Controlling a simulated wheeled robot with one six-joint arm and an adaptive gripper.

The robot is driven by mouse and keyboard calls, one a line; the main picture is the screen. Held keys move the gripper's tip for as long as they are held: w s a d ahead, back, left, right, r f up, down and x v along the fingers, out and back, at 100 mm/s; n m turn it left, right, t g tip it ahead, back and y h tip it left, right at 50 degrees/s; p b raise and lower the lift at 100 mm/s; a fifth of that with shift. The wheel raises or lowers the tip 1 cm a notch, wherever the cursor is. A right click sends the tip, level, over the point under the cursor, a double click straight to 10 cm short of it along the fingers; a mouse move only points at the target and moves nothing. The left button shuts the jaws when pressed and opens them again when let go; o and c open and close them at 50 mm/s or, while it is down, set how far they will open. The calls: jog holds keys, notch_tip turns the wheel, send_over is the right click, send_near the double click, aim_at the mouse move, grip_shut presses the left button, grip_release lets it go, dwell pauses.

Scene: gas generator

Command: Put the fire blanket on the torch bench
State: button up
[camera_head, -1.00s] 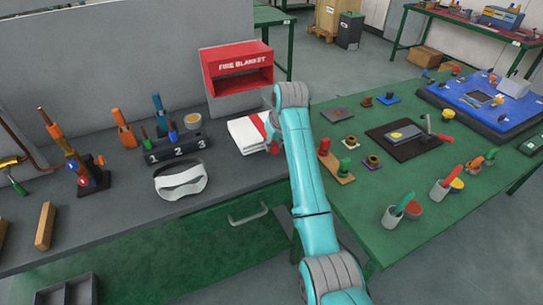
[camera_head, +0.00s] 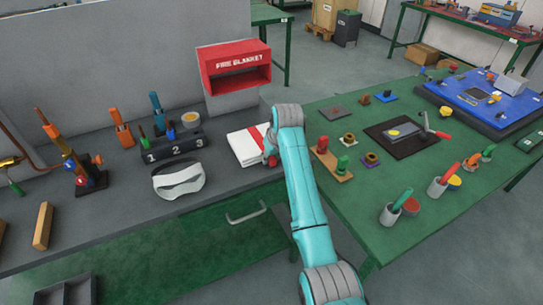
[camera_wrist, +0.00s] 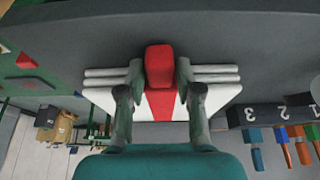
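The fire blanket (camera_head: 243,147) is a folded white stack with a red stripe. In the head view it is low over or on the grey torch bench (camera_head: 115,215), just in front of the red FIRE BLANKET box (camera_head: 236,67); I cannot tell whether it touches the top. The wrist view shows the blanket (camera_wrist: 105,97) with a red tab on its front. My gripper (camera_wrist: 160,72) has one finger on each side of that tab, closed up to it. In the head view my arm hides most of the gripper. The box opening looks empty.
A white visor (camera_head: 180,182) and a numbered torch holder (camera_head: 172,147) stand left of the blanket. A burner stand (camera_head: 88,175) is further left. The green table (camera_head: 350,215) on the right carries several small parts. Bare bench top lies in front of the visor.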

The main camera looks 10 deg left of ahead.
jog(key=shift+o, duration=0.6)
jog(key=shift+r, duration=0.1)
jog(key=shift+r, duration=0.15)
jog(key=v, duration=1.2)
